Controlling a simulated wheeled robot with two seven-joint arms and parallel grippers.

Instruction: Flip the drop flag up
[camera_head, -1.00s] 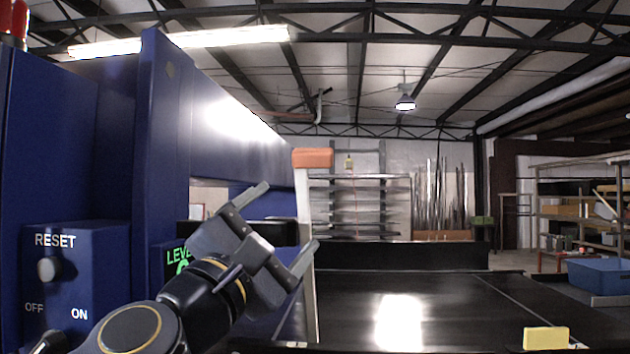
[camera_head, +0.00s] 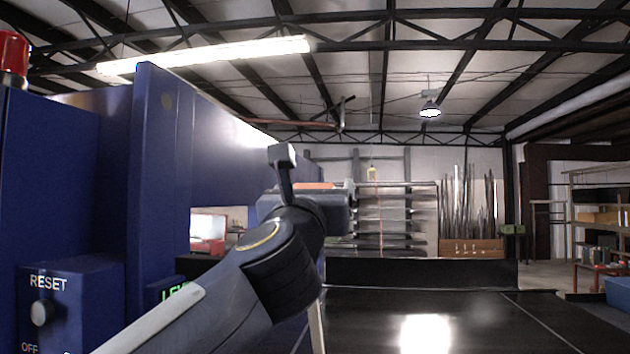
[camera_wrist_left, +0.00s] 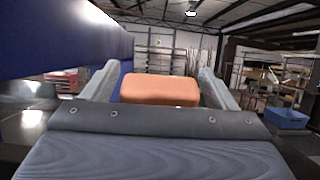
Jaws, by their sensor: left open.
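The drop flag shows as an orange block (camera_head: 314,186) at the top of a pale post (camera_head: 317,328). In the head view my left gripper (camera_head: 316,178) hides most of the block and the upper post. In the left wrist view the orange block (camera_wrist_left: 160,90) lies between the two grey fingers of my left gripper (camera_wrist_left: 158,76). The fingers are spread, and a gap shows between the block and each finger. I cannot tell how far the fingers reach past the block. My right gripper is in neither view.
A blue detector housing (camera_head: 155,170) fills the left side, with a RESET control box (camera_head: 75,310) low on it. The black conveyor belt (camera_head: 480,325) runs to the right of the post and looks clear. Shelving stands far behind.

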